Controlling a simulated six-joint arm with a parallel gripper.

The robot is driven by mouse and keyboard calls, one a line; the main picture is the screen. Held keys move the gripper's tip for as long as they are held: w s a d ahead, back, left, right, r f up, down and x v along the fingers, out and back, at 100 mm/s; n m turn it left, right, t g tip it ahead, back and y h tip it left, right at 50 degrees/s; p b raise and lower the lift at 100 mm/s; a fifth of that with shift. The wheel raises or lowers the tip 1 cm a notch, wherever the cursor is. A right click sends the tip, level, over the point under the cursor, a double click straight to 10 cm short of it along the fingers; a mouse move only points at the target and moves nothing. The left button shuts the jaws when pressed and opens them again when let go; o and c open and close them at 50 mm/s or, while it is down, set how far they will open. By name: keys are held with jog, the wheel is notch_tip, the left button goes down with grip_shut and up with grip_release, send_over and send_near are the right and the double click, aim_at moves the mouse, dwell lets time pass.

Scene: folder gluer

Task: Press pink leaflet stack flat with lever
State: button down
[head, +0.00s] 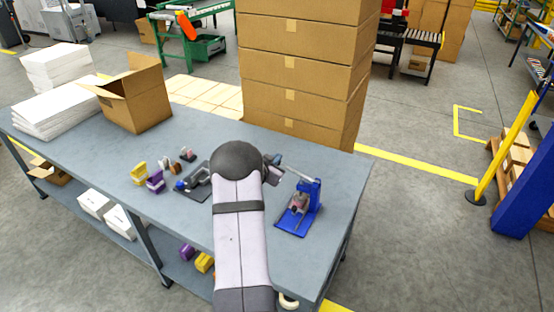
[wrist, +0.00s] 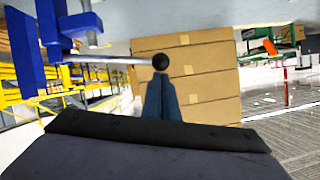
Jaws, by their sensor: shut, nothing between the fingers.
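A blue lever press (head: 314,195) stands near the right end of the grey table. Its metal lever (head: 300,173) reaches left from the top of the post, its outer end slightly raised. In the wrist view the lever (wrist: 115,60) runs sideways to a black ball knob (wrist: 160,62). My gripper (wrist: 160,78) is shut and empty, its fingertips right at the knob in that view; I cannot tell whether they touch. In the head view my gripper (head: 276,166) is partly hidden by my arm. A small pinkish patch (head: 297,202) shows inside the press, too small to make out clearly.
A black-based device (head: 190,192) and small yellow (head: 138,172) and purple stacks (head: 155,181) lie left of my arm. An open carton (head: 135,105) and white paper stacks (head: 55,110) stand farther left. Tall cartons (head: 300,75) rise behind the table.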

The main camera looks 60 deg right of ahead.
jog(key=f+b, duration=0.1)
jog(key=f, duration=0.1)
jog(key=w+f+b, duration=0.1)
jog(key=f+b, duration=0.1)
jog(key=shift+w+a, duration=0.1)
jog(key=shift+a, duration=0.05)
jog(key=shift+a+f, duration=0.1)
jog(key=shift+f, duration=0.2)
dwell(1.1)
notch_tip(320, 180, up, 5)
jog(key=p, duration=0.3)
jog(key=w+b+v, duration=0.1)
jog(key=b+v, duration=0.2)
jog(key=v, duration=0.6)
jog(key=shift+s+r, duration=0.2)
jog(key=shift+r, duration=0.1)
